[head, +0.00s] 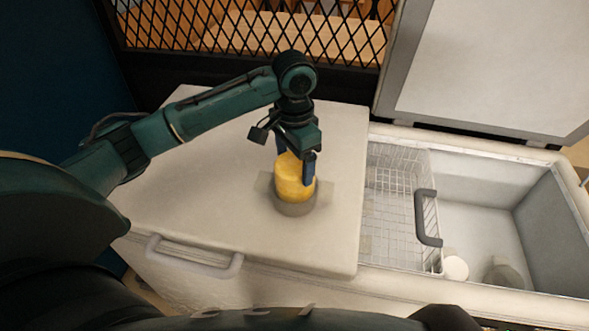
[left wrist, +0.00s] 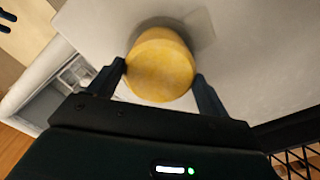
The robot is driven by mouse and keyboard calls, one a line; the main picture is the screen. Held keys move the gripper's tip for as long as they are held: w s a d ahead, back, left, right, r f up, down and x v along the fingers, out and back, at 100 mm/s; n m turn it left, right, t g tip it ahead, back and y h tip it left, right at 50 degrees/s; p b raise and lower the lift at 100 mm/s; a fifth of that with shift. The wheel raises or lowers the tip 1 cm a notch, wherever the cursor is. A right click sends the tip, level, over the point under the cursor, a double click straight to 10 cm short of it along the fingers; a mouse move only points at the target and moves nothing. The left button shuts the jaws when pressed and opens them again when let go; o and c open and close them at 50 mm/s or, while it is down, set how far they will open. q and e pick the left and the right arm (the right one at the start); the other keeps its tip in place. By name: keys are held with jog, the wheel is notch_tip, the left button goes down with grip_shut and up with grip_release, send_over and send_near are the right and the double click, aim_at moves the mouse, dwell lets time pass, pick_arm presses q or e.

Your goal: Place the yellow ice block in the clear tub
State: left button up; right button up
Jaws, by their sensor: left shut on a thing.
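The yellow ice block (head: 293,173), a round yellow cylinder, is upright above the white lid of the chest freezer. My left gripper (head: 295,164) reaches down from above and is shut on it, a blue finger on each side. The block also shows in the left wrist view (left wrist: 160,66), between both fingers. A grey round band (head: 295,207) sits directly below the block, with a faint greyish patch around it. I cannot tell whether this band is the clear tub, or whether the block touches it. Two small dark blue shapes at the wrist view's top left may be my right gripper's fingers.
The open freezer bay (head: 480,215) is at the right, with a wire basket (head: 395,205) with a grey handle, a white round container (head: 455,267) and a greyish object (head: 503,274). A raised lid (head: 490,65) and black mesh (head: 250,25) stand behind. The white lid (head: 200,220) is otherwise clear.

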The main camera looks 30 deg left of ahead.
pick_arm(q)
jog(key=shift+f, duration=1.6)
jog(key=shift+f, duration=0.1)
jog(key=o, duration=1.8)
jog(key=shift+c, duration=0.2)
notch_tip(320, 180, up, 12)
jog(key=shift+r, duration=0.1)
